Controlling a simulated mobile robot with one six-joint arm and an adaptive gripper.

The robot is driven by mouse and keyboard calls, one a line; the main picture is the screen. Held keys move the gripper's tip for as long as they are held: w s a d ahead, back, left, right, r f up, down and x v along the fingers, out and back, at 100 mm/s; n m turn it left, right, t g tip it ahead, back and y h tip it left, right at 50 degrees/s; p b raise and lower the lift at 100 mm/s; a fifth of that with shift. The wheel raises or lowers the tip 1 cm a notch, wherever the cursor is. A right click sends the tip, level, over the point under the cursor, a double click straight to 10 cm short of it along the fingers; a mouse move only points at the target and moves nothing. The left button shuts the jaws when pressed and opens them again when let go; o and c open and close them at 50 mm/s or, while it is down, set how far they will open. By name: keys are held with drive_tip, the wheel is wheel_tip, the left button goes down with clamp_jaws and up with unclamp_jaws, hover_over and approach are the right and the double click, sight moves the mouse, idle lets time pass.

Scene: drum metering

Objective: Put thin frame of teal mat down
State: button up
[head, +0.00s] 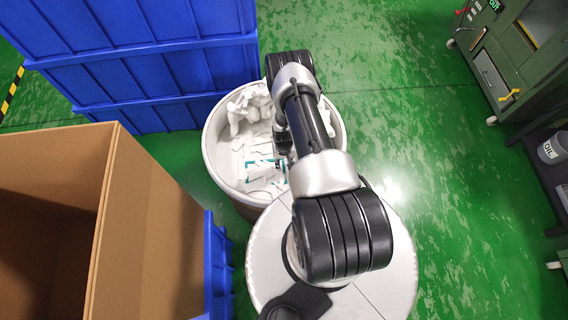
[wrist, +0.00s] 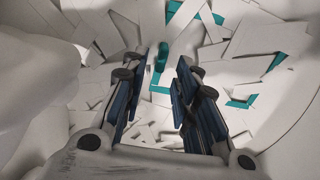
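Teal mat pieces lie among white scraps inside the round drum (head: 212,160). In the head view a teal thin frame-like piece (head: 250,170) shows left of my arm. In the wrist view a small teal piece (wrist: 160,58) shows between my fingertips, nearer the left one; I cannot tell whether it touches that finger. Teal angled strips (wrist: 242,102) lie to the right, partly covered by white pieces. My gripper (wrist: 166,70) points down into the drum with its fingers apart, and nothing is clearly clamped. In the head view my arm mostly hides it.
White scraps (wrist: 265,40) fill the drum, with pale lumpy pieces (head: 240,108) at its far left. Blue crates (head: 150,60) stand behind it and a cardboard box (head: 150,220) at left. A dark green workbench (head: 515,60) is at right. Green floor (head: 430,150) is clear between.

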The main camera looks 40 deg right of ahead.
drive_tip(key=w+a+r+n+t+p, duration=0.1)
drive_tip(key=w+a+r, duration=0.15)
drive_tip(key=r, duration=1.35)
drive_tip(key=w+a+r+n+p, duration=0.15)
drive_tip(key=w+r, duration=0.25)
drive_tip(key=r, duration=1.1)
drive_tip(key=w+a+r+n+t+p, duration=0.1)
drive_tip(key=w+a+r, duration=0.2)
drive_tip(key=r, duration=1.3)
drive_tip(key=s+a+r+n+t, duration=0.1)
drive_tip(key=s+a+r, duration=0.3)
drive_tip(key=r, duration=0.4)
drive_tip(key=s+a+r, duration=0.3)
drive_tip(key=s+r, duration=0.1)
drive_tip(key=r, duration=0.3)
drive_tip(key=s+a+r+n, duration=0.1)
drive_tip(key=s+a+r, duration=0.2)
drive_tip(key=s, duration=0.5)
drive_tip(key=s+a+r+n+t, duration=0.1)
drive_tip(key=s+a+r, duration=0.2)
drive_tip(key=s, duration=0.5)
drive_tip(key=shift+s+r+t, duration=0.15)
drive_tip(key=shift+r+t, duration=0.15)
drive_tip(key=shift+r, duration=0.2)
drive_tip(key=shift+a, duration=0.15)
